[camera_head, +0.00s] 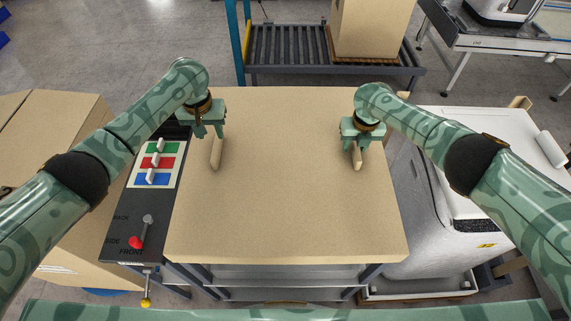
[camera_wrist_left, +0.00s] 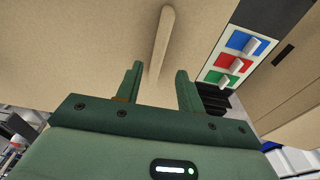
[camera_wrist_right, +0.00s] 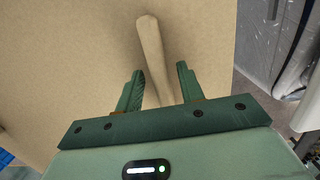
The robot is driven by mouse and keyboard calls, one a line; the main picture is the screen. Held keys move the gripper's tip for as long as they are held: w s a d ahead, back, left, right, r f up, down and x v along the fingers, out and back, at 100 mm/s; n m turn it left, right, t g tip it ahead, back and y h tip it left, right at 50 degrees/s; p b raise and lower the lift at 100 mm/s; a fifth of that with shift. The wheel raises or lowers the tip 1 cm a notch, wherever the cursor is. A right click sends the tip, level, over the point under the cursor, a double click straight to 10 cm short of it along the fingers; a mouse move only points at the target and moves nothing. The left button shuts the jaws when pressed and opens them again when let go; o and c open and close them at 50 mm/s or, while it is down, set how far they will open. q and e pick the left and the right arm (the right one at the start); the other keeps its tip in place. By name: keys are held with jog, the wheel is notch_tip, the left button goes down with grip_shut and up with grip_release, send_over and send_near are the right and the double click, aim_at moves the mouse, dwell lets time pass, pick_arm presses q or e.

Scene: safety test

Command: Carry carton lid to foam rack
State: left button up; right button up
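The carton lid (camera_head: 285,210) is a large flat tan board lying level on a grey metal frame (camera_head: 290,272) in the head view. Two upright tan grips stand on it: a left grip (camera_head: 216,153) and a right grip (camera_head: 357,156). My left gripper (camera_wrist_left: 157,78) is open, its fingers on either side of the left grip (camera_wrist_left: 162,42) with gaps showing. My right gripper (camera_wrist_right: 160,80) is open, with the right grip (camera_wrist_right: 151,50) between its fingers. Whether any finger touches is unclear. I cannot pick out a foam rack for certain.
A black panel with colored switches (camera_head: 157,163) and a red-knobbed lever (camera_head: 137,241) borders the lid at left. A cardboard carton (camera_head: 60,130) stands further left. A white-topped grey machine (camera_head: 480,118) stands right. A roller conveyor (camera_head: 285,45) with a tall carton (camera_head: 370,25) is behind.

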jog(key=shift+r, duration=0.25)
pick_arm(q)
jog(key=r, duration=0.5)
jog(key=shift+s, duration=0.3)
pick_arm(e)
notch_tip(320, 180, up, 11)
jog(key=s, duration=0.1)
jog(key=shift+s+r, duration=0.2)
jog(key=shift+f, duration=0.1)
